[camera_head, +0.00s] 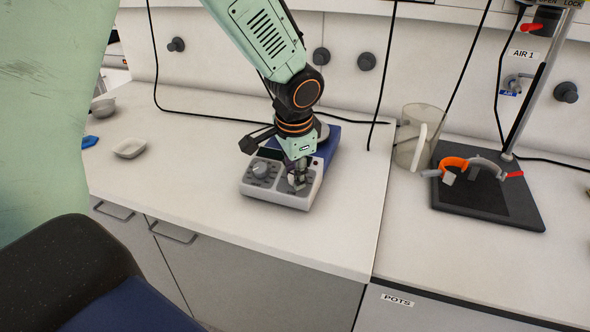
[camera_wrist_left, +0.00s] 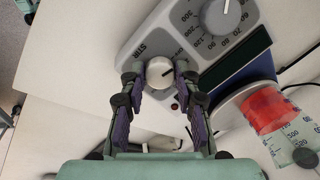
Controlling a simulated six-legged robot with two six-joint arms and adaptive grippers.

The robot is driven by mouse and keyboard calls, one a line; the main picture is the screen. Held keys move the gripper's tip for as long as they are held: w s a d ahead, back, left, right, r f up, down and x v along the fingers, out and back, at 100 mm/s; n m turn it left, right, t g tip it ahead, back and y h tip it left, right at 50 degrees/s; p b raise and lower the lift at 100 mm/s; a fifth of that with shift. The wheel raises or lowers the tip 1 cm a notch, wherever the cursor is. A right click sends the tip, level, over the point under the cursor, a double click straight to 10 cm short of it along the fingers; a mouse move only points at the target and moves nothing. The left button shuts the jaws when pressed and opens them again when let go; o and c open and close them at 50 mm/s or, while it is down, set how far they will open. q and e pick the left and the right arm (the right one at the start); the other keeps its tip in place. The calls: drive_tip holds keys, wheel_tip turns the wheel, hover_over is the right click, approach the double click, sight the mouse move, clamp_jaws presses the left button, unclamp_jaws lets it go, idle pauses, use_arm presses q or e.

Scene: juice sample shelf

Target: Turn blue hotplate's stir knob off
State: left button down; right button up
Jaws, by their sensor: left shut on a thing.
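The blue hotplate (camera_head: 327,142) stands on the white bench in the head view, its grey control panel (camera_head: 283,195) facing the bench's front edge. My left gripper (camera_head: 298,180) reaches down from above onto the panel's right knob. In the left wrist view, my left gripper (camera_wrist_left: 160,75) is shut on the stir knob (camera_wrist_left: 159,73), a white round knob with a dark pointer mark, beside the letters "STIR". The other knob (camera_wrist_left: 222,16) has a numbered dial and is clear of the fingers; it also shows in the head view (camera_head: 260,169). My right gripper is not in view.
In the left wrist view, a vessel with red contents (camera_wrist_left: 266,108) is by the hotplate. In the head view, a clear jug (camera_head: 414,138) and a black stand base (camera_head: 490,200) are to the right. A small white dish (camera_head: 130,148) lies left. The bench in front is clear.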

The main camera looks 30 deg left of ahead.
use_arm(q)
drive_tip(key=shift+w+r+n, duration=0.15)
drive_tip(key=shift+r+n, duration=0.05)
drive_tip(key=shift+n, duration=0.9)
drive_tip(key=c, duration=1.3)
unclamp_jaws()
drive_tip(key=o, duration=0.3)
drive_tip(key=shift+f, duration=0.1)
